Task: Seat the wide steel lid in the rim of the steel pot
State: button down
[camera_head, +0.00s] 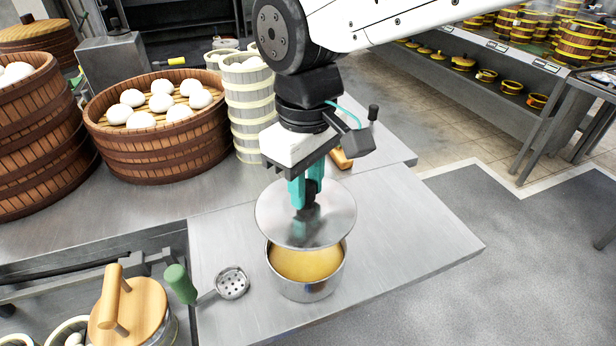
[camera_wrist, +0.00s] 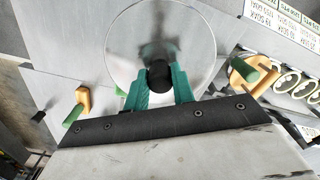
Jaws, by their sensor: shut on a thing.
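The wide steel lid (camera_head: 335,222) is a flat round disc with a dark knob. My gripper (camera_head: 307,192) is shut on the knob and holds the lid about level. In the wrist view the gripper's green fingers (camera_wrist: 158,88) pinch the black knob, with the lid (camera_wrist: 190,28) beyond it. The steel pot (camera_head: 307,289) stands on the steel counter below the lid, with yellow liquid in it. The lid appears above the pot and set toward the back, so the front of the opening shows. The lid hides the back of the pot's rim.
A skimmer (camera_head: 232,283) with a green handle lies left of the pot. A wooden-lidded vessel (camera_head: 140,312) stands at front left. A brown steamer of buns (camera_head: 160,142) and a pale steamer tower (camera_head: 248,100) stand behind. The counter (camera_head: 420,235) right of the pot is clear.

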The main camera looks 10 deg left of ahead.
aim_at(306, 209)
jog(key=shift+r, duration=0.2)
jog(key=shift+s+f, duration=0.1)
jog(key=shift+f, duration=2.4)
jog(key=shift+f, duration=0.2)
jog(key=shift+f, duration=1.45)
jog(key=shift+f, duration=0.6)
jog(key=c, duration=1.1)
grip_release()
